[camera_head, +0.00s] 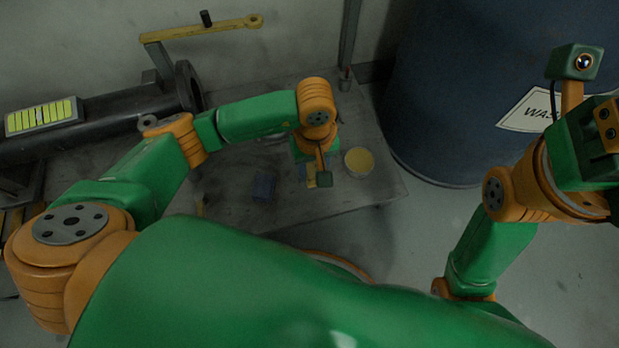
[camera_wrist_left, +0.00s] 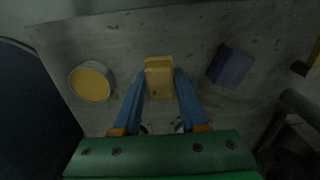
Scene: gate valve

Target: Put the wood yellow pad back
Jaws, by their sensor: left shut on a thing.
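The wood yellow pad (camera_wrist_left: 159,78) is a small yellow block between the blue fingers of my left gripper (camera_wrist_left: 160,88) in the left wrist view. The fingers are shut on its two sides, above the grey table top. In the head view only a small bit of the yellow pad (camera_head: 311,175) shows beside my left gripper (camera_head: 307,171), mostly hidden by the wrist. My right arm is raised at the right of the head view, with its fingers not clearly visible.
A round tin with a yellow top (camera_head: 359,161) and a dark blue block (camera_head: 263,188) lie on the grey table (camera_head: 225,195), on either side of the pad. A dark pipe (camera_head: 110,118) lies at the left. A large blue barrel (camera_head: 450,100) stands beyond the table's right edge.

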